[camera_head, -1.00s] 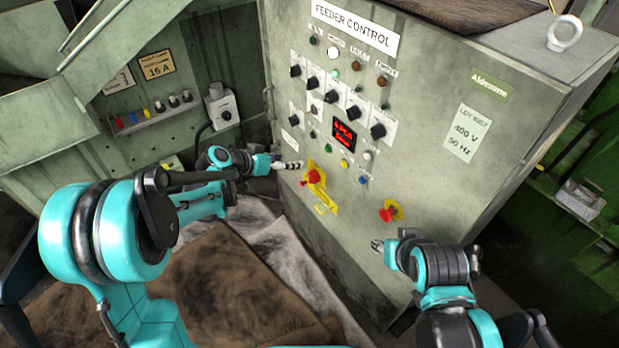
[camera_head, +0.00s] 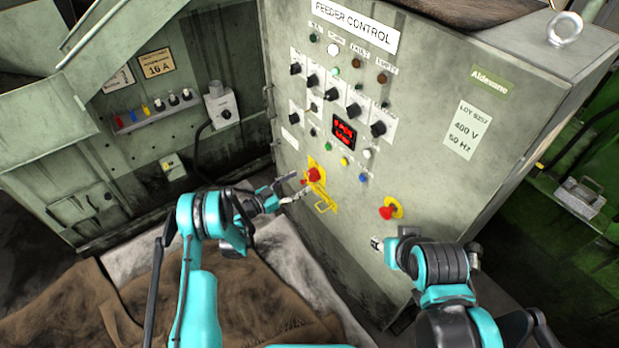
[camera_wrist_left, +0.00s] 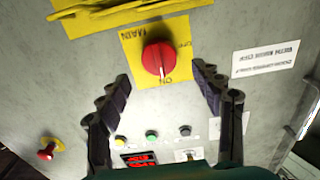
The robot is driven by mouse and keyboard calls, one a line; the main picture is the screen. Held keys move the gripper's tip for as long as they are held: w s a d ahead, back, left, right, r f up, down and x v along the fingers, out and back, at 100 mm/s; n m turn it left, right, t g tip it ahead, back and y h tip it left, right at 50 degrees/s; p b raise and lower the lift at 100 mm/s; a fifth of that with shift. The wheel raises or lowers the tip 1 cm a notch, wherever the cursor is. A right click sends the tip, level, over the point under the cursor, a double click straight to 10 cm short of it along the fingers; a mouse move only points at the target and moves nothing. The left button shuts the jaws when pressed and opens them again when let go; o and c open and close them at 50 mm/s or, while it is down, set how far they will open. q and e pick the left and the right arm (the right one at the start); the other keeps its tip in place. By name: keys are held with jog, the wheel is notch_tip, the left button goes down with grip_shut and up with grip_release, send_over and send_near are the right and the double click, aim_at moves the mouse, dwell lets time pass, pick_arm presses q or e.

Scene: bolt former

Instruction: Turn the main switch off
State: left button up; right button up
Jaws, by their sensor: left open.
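The main switch (camera_head: 315,174) is a red rotary knob on a yellow plate, low on the left of the grey control cabinet's front. In the left wrist view the knob (camera_wrist_left: 157,58) shows close up, with its pointer end toward the ON mark; MAIN is printed on the plate. My left gripper (camera_head: 299,193) is just left of and below the switch in the head view. In the wrist view its open fingers (camera_wrist_left: 165,82) lie on either side of the knob, with nothing between them held. My right gripper (camera_head: 378,244) is lower right; its jaws are too small to read.
A red mushroom button (camera_head: 387,212) on a yellow base sits right of the switch, near my right gripper. Several black knobs, lamps and a red display (camera_head: 343,132) are above.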

aim_at(310, 176)
pick_arm(q)
jog(key=b+x, duration=0.1)
jog(key=x, duration=0.4)
jog(key=shift+w+d, duration=0.2)
jog(key=c, duration=1.1)
